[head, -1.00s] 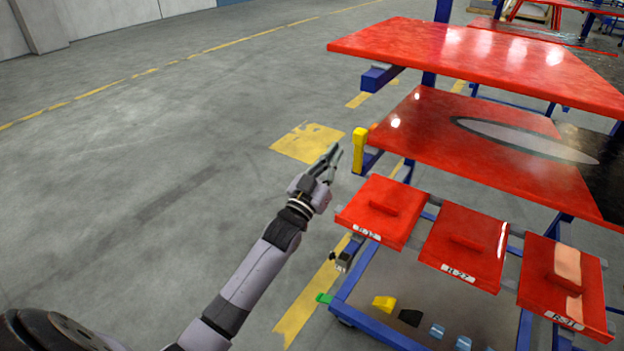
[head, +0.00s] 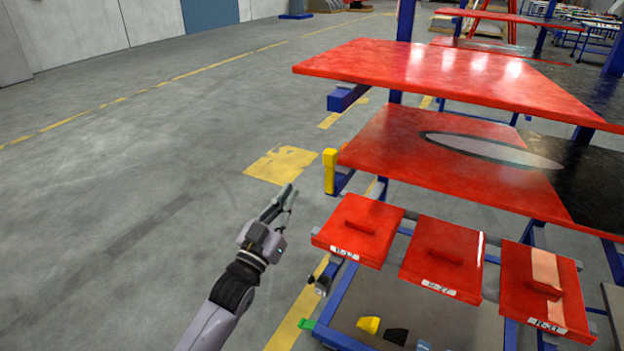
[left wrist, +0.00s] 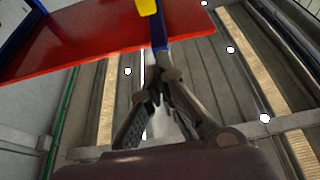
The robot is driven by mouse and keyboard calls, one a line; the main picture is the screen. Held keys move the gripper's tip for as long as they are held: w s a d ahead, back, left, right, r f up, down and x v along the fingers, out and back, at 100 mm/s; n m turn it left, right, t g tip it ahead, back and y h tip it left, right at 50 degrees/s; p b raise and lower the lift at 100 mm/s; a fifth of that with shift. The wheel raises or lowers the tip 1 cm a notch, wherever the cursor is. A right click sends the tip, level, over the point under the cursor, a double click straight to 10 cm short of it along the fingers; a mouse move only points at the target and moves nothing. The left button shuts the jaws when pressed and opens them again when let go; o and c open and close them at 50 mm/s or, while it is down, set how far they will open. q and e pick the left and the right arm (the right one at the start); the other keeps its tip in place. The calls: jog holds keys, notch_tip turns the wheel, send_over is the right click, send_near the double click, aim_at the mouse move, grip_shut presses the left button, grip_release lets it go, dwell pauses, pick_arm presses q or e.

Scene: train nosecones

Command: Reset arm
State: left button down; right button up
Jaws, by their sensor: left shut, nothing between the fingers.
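My left gripper (head: 281,203) is in the lower middle of the head view, in the air to the left of the blue rack. Its fingers are together and hold nothing. In the left wrist view the gripper (left wrist: 157,95) points up toward the ceiling, with a red panel (left wrist: 70,45) beyond it at the upper left. My right gripper does not show in either view.
The blue rack (head: 345,292) carries large red panels (head: 440,75). Below them sit several small red panels with handles (head: 358,229). A yellow part (head: 330,171) sits on the rack's near-left corner. The grey floor at left is clear.

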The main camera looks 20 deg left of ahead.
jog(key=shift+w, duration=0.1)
pick_arm(q)
notch_tip(320, 180, down, 25)
jog(key=s+g+y, duration=0.1)
jog(key=g, duration=0.5)
jog(key=s+d+f+g, duration=0.15)
jog(key=s+f, duration=0.25)
jog(key=f, duration=0.5)
jog(key=s+f+g, duration=0.3)
jog(key=s+f, duration=0.2)
jog(key=f, duration=0.3)
jog(key=s+d+f+g, duration=0.2)
jog(key=s+f+g, duration=0.4)
jog(key=s+f, duration=1.15)
jog(key=s+f+g, duration=0.2)
jog(key=s+f, duration=0.1)
jog(key=s, duration=0.8)
jog(key=s+d+f+m+g+y, duration=0.1)
jog(key=s+f+g, duration=0.2)
jog(key=s, duration=0.8)
jog(key=shift+s+d+f+m, duration=0.2)
jog(key=shift+f+m, duration=0.1)
jog(key=shift+f, duration=0.15)
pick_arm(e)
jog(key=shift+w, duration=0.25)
pick_arm(q)
jog(key=shift+w, duration=0.1)
